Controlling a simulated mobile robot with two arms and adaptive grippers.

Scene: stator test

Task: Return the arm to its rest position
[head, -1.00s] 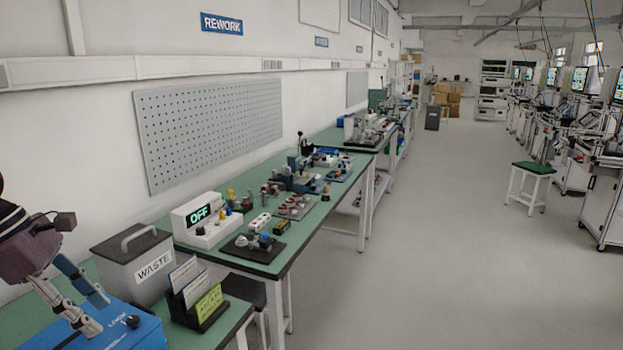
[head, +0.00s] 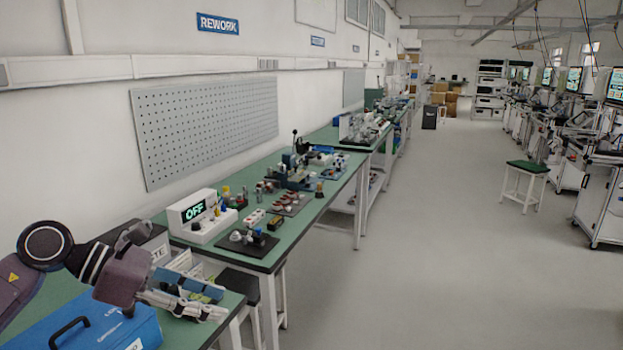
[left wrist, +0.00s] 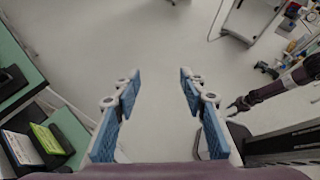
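My left arm reaches in from the left of the head view, with its dark wrist over the green bench. My left gripper (head: 222,302) points to the right at the bench's right end, in front of the card holder. In the left wrist view my left gripper (left wrist: 157,85) has its blue-padded fingers wide apart, with only grey floor between them. It is open and empty. My right arm, dark purple, shows at the right of the left wrist view. Its gripper (left wrist: 238,104) is small there, and its opening is unclear.
The blue toolbox (head: 90,325) lies below my left arm. The waste bin (head: 155,238) is partly hidden behind my wrist. The card holder (left wrist: 38,148) is left of my left gripper. The OFF display box (head: 200,218) stands on the farther bench.

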